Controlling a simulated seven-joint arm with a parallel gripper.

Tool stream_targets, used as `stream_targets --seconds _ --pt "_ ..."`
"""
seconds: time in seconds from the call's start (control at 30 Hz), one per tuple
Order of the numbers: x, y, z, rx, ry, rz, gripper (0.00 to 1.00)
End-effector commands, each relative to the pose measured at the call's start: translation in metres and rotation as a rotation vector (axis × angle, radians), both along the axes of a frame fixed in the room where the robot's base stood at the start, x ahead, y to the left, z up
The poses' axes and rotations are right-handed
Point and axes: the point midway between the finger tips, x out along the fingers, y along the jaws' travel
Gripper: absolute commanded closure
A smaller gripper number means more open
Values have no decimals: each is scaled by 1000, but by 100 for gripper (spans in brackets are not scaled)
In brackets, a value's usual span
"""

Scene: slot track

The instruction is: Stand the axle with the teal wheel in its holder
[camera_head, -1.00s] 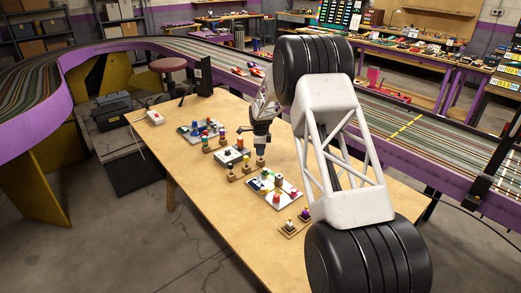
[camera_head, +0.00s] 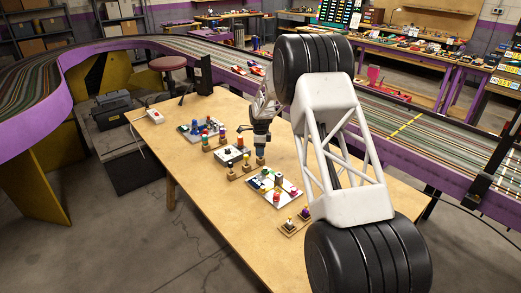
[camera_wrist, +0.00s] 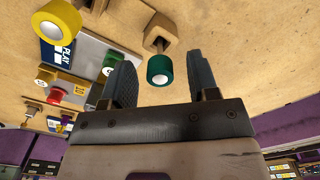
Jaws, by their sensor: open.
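The teal wheel (camera_wrist: 160,70) is on a short axle whose other end meets a square wooden holder (camera_wrist: 160,32) in the wrist view. The axle appears to stand in that holder; how deep it sits cannot be told. My gripper (camera_wrist: 162,62) is open, with one finger on either side of the wheel in the picture and a gap to each. In the head view my gripper (camera_head: 261,142) is just above the holder (camera_head: 260,161), at the right end of a row of wooden blocks. The wheel is too small there to make out clearly.
A yellow wheel (camera_wrist: 57,20) stands close by on the left in the wrist view. White boards with coloured wheels (camera_head: 275,187) lie before and behind the row.

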Motion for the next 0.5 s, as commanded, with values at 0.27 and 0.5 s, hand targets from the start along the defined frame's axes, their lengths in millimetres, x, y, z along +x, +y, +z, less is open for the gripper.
stream_targets --seconds 0.27,0.5 --pt "1 0 18 1 -2 0 45" --pt "1 0 48 1 -3 0 45"
